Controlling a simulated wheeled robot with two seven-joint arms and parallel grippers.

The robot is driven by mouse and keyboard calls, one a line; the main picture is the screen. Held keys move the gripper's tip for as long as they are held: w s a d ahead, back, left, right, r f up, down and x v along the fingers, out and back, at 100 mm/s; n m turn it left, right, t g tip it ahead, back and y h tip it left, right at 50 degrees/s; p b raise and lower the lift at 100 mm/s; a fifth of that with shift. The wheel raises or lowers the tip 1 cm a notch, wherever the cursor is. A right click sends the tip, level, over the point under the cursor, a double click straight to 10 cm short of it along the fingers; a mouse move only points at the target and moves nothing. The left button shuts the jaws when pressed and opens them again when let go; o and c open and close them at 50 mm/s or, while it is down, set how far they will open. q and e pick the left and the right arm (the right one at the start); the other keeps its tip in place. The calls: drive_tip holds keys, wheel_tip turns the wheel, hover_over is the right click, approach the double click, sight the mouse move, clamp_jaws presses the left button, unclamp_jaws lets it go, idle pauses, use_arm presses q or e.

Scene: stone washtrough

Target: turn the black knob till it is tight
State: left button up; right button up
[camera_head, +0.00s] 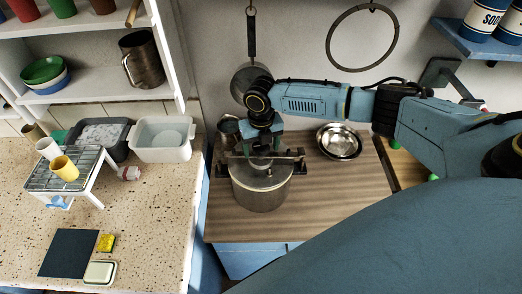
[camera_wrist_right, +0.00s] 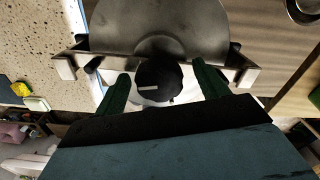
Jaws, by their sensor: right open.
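A steel pot (camera_head: 260,190) with a flat lid stands on the wooden worktop. A metal bar (camera_head: 292,156) crosses above its lid, and it also shows in the wrist view (camera_wrist_right: 66,66). The black knob (camera_wrist_right: 158,82), with a pale mark on it, sits at the middle of the bar. My right gripper (camera_head: 263,148) points down over the pot. In the wrist view its two green fingers (camera_wrist_right: 160,72) stand apart on either side of the knob, with gaps visible. In the head view the gripper mostly hides the knob. My left gripper is not in view.
A metal bowl (camera_head: 339,142) stands right of the pot, and a metal mug (camera_head: 229,130) behind it. A pan (camera_head: 250,80) and a ring (camera_head: 362,8) hang on the wall. The speckled counter (camera_head: 150,215) at left holds a rack (camera_head: 92,168) and tubs. The worktop's front is clear.

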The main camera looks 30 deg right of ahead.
drive_tip(key=n, duration=0.4)
drive_tip(key=shift+b, duration=0.3)
drive_tip(key=n, duration=0.4)
drive_tip(key=shift+b, duration=0.35)
drive_tip(key=b, duration=0.5)
drive_tip(key=n+b, duration=0.1)
drive_tip(key=b, duration=0.4)
drive_tip(key=shift+w+f+n, duration=0.15)
drive_tip(key=shift+f+n, duration=0.05)
drive_tip(key=shift+n, duration=0.1)
drive_tip(key=shift+r+b, duration=0.1)
drive_tip(key=shift+b, duration=0.6)
drive_tip(key=shift+r, duration=0.1)
drive_tip(key=shift+c, duration=0.4)
